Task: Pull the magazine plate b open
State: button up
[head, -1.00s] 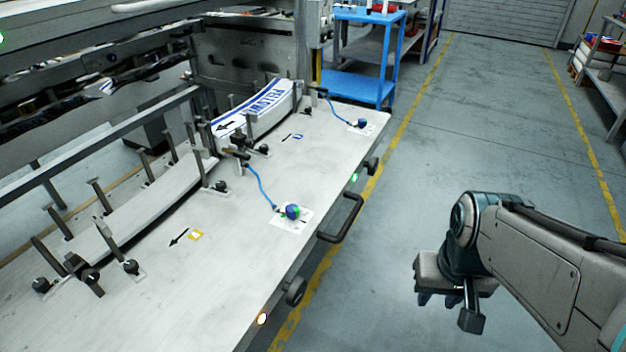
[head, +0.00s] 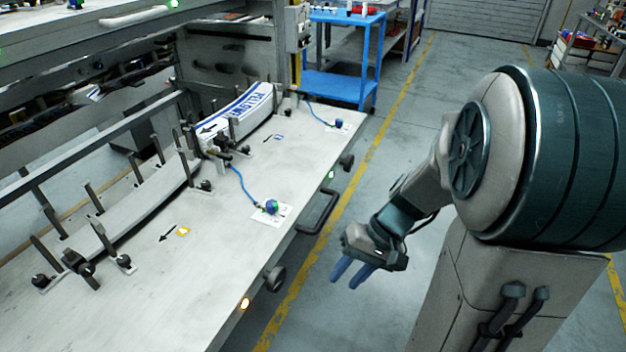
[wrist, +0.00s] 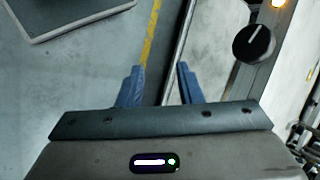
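The magazine plate (head: 215,230) is a pale, wide plate at the left of the head view, with labels and guides on it. A dark bar handle (head: 318,212) is fixed on its front edge, between two dark round knobs (head: 276,279) (head: 346,162). I cannot read a letter b on it. My gripper (head: 350,273) is in front of that edge, to the right of and apart from the handle, with blue fingers pointing down. In the wrist view my gripper (wrist: 160,88) is open and empty, with a knob (wrist: 254,43) to its upper right. I cannot make out the handle there.
An orange light (head: 244,303) glows on the plate's front edge. Another unit with a pale handle (head: 135,17) is above at the upper left. A blue shelf cart (head: 340,85) stands behind.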

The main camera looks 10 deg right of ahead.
jog(key=w+d+r+m+t+y+p, duration=0.1)
jog(key=w+d+m+t+y+p, duration=0.1)
jog(key=w+d+m+t+y, duration=0.25)
jog(key=t+y+p, duration=0.1)
jog(key=t+y, duration=0.1)
jog(key=t, duration=0.4)
send_near(329, 209)
jog(key=shift+m+g, duration=0.25)
jog(key=shift+m, duration=0.1)
jog(key=b+x, duration=0.1)
jog(key=x, duration=0.9)
jog(key=shift+w+f+b, duration=0.15)
jog(key=shift+f+b, duration=0.05)
jog(key=shift+b, duration=0.2)
grip_shut()
